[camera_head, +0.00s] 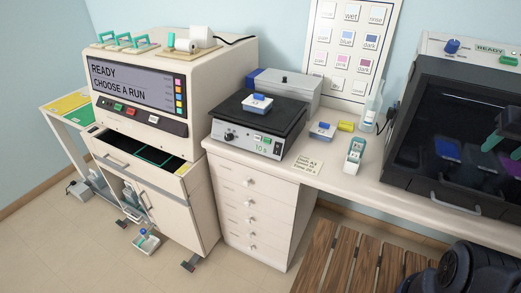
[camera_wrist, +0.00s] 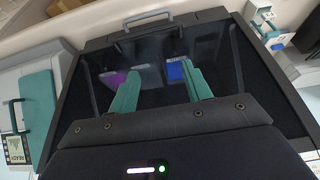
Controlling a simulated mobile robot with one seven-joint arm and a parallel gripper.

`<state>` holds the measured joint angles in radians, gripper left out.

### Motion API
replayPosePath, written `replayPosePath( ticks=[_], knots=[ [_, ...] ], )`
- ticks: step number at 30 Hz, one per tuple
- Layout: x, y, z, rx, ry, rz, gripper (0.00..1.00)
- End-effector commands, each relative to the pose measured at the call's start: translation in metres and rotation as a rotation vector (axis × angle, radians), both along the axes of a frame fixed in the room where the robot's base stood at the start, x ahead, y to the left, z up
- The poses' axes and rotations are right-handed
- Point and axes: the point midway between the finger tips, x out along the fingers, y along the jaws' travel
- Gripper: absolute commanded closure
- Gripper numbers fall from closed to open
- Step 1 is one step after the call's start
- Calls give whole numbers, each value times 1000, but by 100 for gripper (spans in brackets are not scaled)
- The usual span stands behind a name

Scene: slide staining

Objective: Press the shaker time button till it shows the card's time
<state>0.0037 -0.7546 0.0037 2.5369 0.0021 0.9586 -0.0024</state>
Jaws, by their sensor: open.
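The shaker (camera_head: 258,124) is a beige box with a black top plate, standing on the counter above the drawers. Its front carries a dark knob (camera_head: 230,136) and a small green display (camera_head: 261,149) reading 10 s. Small buttons sit by the display, but their labels are too small to read. A cream card (camera_head: 308,163) with small writing lies on the counter right of the shaker; I cannot read its time surely. My gripper (camera_wrist: 158,80) shows in the wrist view with teal fingers apart and nothing between them, over a dark glass lid, away from the shaker.
A blue-and-white block (camera_head: 257,104) rests on the shaker plate. Another blue-topped block (camera_head: 322,130), a yellow piece (camera_head: 346,126) and a teal-and-white holder (camera_head: 355,152) stand nearby. The dark-lidded machine (camera_head: 450,130) fills the right. A run machine (camera_head: 135,90) stands left.

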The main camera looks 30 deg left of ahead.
Motion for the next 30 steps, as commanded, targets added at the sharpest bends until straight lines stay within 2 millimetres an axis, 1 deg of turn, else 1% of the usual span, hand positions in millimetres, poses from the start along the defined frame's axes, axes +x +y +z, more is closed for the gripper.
replayPosePath(
  ticks=[1, 7, 30],
  knots=[
    [0, 0, 0, 0, 0, 0, 60],
    [0, 0, 0, 0, 0, 0, 100],
    [0, 0, 0, 0, 0, 0, 100]
  ],
)
